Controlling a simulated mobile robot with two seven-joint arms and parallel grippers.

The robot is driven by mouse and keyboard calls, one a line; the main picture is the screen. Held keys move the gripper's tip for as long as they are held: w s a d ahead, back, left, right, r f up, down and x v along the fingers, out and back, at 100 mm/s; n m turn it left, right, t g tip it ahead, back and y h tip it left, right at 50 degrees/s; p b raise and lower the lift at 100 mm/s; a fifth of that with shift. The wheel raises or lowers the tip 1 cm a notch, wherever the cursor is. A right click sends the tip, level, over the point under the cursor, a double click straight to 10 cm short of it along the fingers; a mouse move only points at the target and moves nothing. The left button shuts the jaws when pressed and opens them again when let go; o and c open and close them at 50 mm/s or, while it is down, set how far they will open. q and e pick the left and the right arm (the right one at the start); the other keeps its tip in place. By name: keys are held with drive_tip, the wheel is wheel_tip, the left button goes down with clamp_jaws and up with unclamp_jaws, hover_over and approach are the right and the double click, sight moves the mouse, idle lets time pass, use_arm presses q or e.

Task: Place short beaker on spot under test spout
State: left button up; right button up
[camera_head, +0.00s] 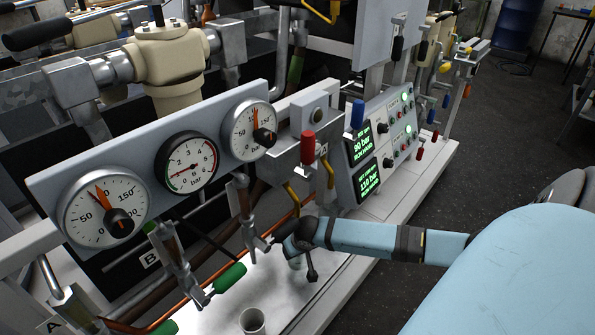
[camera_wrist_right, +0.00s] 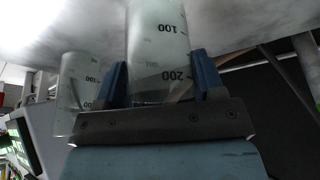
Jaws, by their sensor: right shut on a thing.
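My right gripper (camera_wrist_right: 158,72) is shut on a clear beaker (camera_wrist_right: 158,40) with 100 and 200 marks. The blue fingers sit on either side of it, and its far end runs out of the top of the wrist view. A second marked beaker (camera_wrist_right: 85,85) stands left of the fingers, apart from the held one. In the head view my right arm reaches in to the console, and its fingers and the held beaker are hidden or unclear. A pale beaker (camera_head: 252,321) stands on the white ledge (camera_head: 345,277). I cannot tell which beaker is the short one, nor the test spout or spot.
Valves with green handles (camera_head: 230,278) hang over the ledge, below a panel with several gauges (camera_head: 187,162). Red (camera_head: 307,147) and blue (camera_head: 357,114) handles and a control panel with green screens (camera_head: 367,179) stand behind my arm. The dark floor at right is open.

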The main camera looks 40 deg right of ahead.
drive_tip(key=shift+r, duration=0.1)
drive_tip(key=o, duration=0.9)
use_arm(q)
drive_tip(key=shift+r, duration=0.2)
drive_tip(key=shift+f, duration=0.1)
drive_tip(key=p, duration=0.4)
drive_tip(key=shift+s+a+g, duration=0.15)
drive_tip(key=shift+a+g, duration=0.15)
drive_tip(key=shift+a, duration=0.1)
use_arm(e)
drive_tip(key=s+a+r, duration=0.1)
drive_tip(key=s+a, duration=0.1)
drive_tip(key=s, duration=0.4)
drive_tip(key=s+a+r, duration=0.1)
drive_tip(key=s+a, duration=0.1)
drive_tip(key=s, duration=0.4)
drive_tip(key=shift+s+r, duration=0.25)
drive_tip(key=shift+r, duration=0.15)
use_arm(q)
drive_tip(key=shift+r, duration=0.35)
